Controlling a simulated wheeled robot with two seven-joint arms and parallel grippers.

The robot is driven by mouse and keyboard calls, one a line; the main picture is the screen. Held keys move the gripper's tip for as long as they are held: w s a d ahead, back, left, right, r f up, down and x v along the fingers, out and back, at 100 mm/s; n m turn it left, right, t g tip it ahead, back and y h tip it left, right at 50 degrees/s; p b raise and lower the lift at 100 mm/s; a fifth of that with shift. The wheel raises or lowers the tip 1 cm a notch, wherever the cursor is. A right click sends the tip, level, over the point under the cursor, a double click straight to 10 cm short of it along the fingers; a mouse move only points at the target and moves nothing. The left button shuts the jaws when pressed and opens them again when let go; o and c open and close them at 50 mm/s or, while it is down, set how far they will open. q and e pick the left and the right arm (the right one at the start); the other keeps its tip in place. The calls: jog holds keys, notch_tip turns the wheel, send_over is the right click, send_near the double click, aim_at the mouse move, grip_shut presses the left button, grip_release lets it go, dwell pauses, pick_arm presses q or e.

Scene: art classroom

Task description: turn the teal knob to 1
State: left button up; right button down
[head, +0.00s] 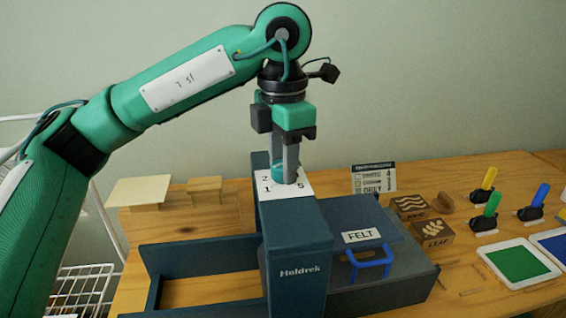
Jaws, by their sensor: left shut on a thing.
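The teal knob (279,157) sits on the white dial plate (271,189) on top of the dark blue Holdrek machine (297,262). The numbers 2, 1 and 5 show on the plate around it. My left gripper (287,172) points straight down and is shut on the knob. Its fingers hide much of the knob, and I cannot tell which number the knob points to. My right gripper is not in view.
A dark box labelled FELT with a blue handle (370,262) adjoins the machine on the right. LEAF (433,235) and another wooden stamp block, coloured stampers and a green ink pad (518,262) lie further right. A wire basket (82,290) is at left.

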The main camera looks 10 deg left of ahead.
pick_arm(q)
jog(key=shift+n, duration=0.5)
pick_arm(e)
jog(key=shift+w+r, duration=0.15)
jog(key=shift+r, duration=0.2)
pick_arm(q)
jog(key=o, duration=1)
